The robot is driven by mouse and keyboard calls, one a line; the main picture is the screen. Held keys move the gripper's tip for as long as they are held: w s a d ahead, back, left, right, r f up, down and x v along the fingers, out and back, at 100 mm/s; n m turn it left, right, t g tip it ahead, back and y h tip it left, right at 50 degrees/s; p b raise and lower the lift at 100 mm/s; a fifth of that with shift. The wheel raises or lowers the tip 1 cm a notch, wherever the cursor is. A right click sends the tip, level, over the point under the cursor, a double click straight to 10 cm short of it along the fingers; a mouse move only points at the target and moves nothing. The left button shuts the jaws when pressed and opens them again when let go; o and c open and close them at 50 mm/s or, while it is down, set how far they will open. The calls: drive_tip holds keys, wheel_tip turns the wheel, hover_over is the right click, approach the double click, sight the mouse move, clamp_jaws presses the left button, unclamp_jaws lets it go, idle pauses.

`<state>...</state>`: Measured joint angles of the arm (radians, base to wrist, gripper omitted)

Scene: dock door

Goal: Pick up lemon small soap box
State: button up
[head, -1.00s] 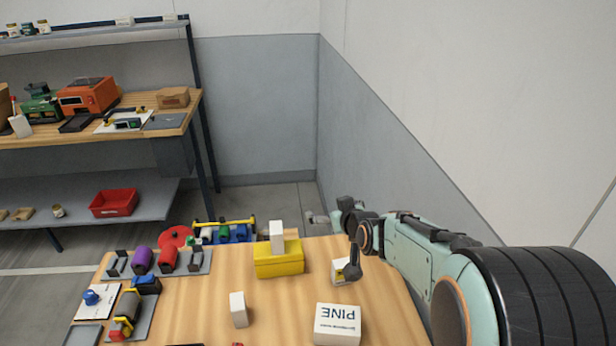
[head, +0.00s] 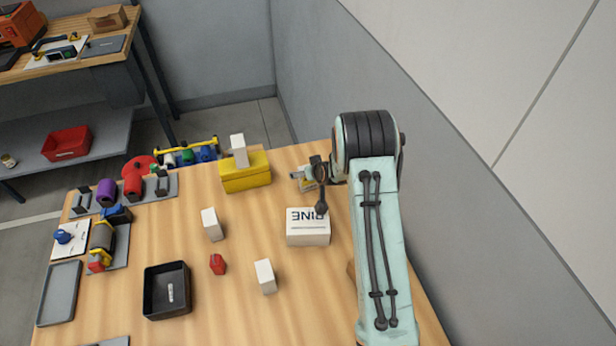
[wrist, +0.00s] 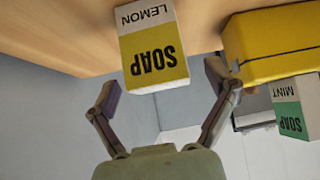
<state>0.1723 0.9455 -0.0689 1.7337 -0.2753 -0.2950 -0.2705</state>
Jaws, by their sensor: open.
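The lemon soap box (wrist: 152,48), white and yellow with SOAP and LEMON lettering, shows upside down in the wrist view, standing on the wooden table. My gripper (wrist: 163,86) is open, with one finger on each side below the box in the picture. The box is ahead of the fingers and nothing is held. In the head view my gripper (head: 319,186) is at the far right of the table and hides part of the box. Whether a finger touches it I cannot tell.
A yellow box (head: 246,176) with a mint soap box (head: 239,150) on it stands close to the left. White boxes (head: 212,225) (head: 265,276), a red item (head: 217,264) and a black tray (head: 167,290) stand nearer. A wall is at the right.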

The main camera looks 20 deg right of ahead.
drive_tip(key=c, duration=1.3)
drive_tip(key=shift+r, duration=0.1)
